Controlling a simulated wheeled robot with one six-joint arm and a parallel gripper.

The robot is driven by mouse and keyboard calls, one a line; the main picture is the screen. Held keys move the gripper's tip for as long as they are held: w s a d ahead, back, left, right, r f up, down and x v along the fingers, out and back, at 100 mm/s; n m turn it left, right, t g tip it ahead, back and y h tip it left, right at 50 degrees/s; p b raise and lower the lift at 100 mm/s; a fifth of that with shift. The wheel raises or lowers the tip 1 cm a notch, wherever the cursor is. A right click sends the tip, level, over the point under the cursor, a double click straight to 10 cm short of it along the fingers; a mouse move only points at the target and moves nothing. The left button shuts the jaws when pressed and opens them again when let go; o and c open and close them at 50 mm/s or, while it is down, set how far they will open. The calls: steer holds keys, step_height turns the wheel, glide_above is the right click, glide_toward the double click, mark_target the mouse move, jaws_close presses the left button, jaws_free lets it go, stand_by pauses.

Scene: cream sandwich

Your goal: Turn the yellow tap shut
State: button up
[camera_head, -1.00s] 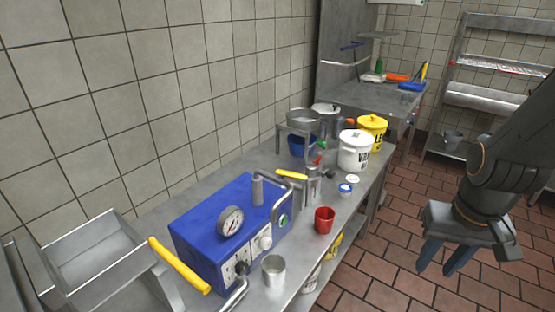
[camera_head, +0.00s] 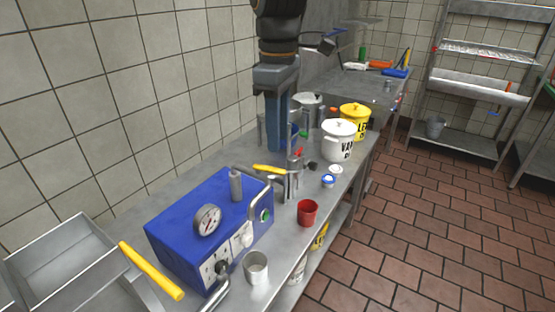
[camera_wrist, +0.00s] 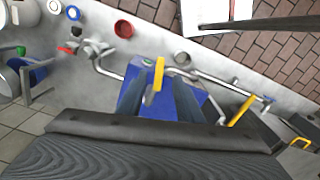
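The yellow tap handle (camera_head: 270,169) is a short bar on top of a steel pipe fitting at the far end of the blue machine (camera_head: 180,215). In the wrist view the yellow handle (camera_wrist: 158,75) shows between my two fingers, seen from above. My gripper (camera_head: 277,148) points down over the handle, with its fingers apart and nothing held. In the wrist view my gripper (camera_wrist: 158,88) has one finger on each side of the handle in the picture. I cannot tell how far above the handle the fingertips are.
A red cup (camera_head: 307,212), a steel cup (camera_head: 256,268) and a blue-and-white lid (camera_head: 328,180) stand on the steel counter. White (camera_head: 338,140) and yellow (camera_head: 354,121) pots stand behind. A second yellow lever (camera_head: 150,270) lies beside the steel tray (camera_head: 60,255). The floor at right is clear.

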mark_target(277, 170)
steer(key=shift+f+p, duration=0.9)
steer(key=shift+f, duration=2.85)
jaws_close()
